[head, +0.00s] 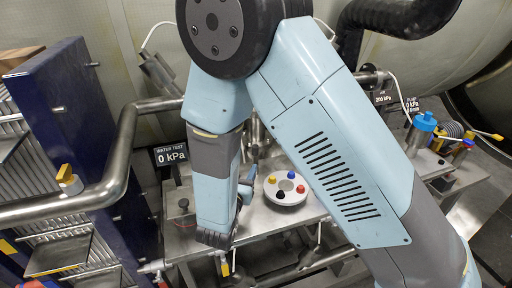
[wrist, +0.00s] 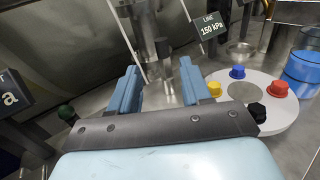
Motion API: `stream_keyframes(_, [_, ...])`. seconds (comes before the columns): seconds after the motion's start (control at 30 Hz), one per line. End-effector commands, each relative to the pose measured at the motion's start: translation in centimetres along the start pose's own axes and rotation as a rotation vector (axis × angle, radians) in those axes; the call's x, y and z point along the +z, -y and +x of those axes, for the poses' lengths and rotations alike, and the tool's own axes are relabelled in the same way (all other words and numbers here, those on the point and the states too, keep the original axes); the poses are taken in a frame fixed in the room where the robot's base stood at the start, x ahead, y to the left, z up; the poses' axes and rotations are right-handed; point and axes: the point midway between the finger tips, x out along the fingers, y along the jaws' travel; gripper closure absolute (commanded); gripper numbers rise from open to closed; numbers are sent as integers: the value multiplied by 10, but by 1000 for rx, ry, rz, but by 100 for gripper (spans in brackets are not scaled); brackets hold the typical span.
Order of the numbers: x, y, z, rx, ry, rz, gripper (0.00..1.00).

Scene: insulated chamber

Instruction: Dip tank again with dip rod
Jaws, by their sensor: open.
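My gripper (wrist: 158,72) is open in the wrist view, its two blue fingers apart with nothing held between them. Beyond the fingers stands an upright metal fitting (wrist: 150,35); I cannot tell whether it belongs to the tank. In the head view my gripper (head: 245,190) is low over the metal bench, left of the round white plate, and mostly hidden by my wrist. I cannot pick out the dip rod or the tank's opening with certainty in either view.
The white plate (head: 274,191) carries yellow, blue, red and black caps. A blue-topped container (head: 425,122) stands at the right. A thick metal pipe (head: 120,160) and a dark blue rack (head: 75,100) crowd the left. A 0 kPa sign (head: 171,155) stands behind the bench.

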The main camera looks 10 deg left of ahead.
Motion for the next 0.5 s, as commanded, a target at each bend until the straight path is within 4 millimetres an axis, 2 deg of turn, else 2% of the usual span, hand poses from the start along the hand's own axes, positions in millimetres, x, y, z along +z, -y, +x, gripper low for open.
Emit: stream_keyframes(0.5, [1, 2, 90, -6, 1, 2, 52])
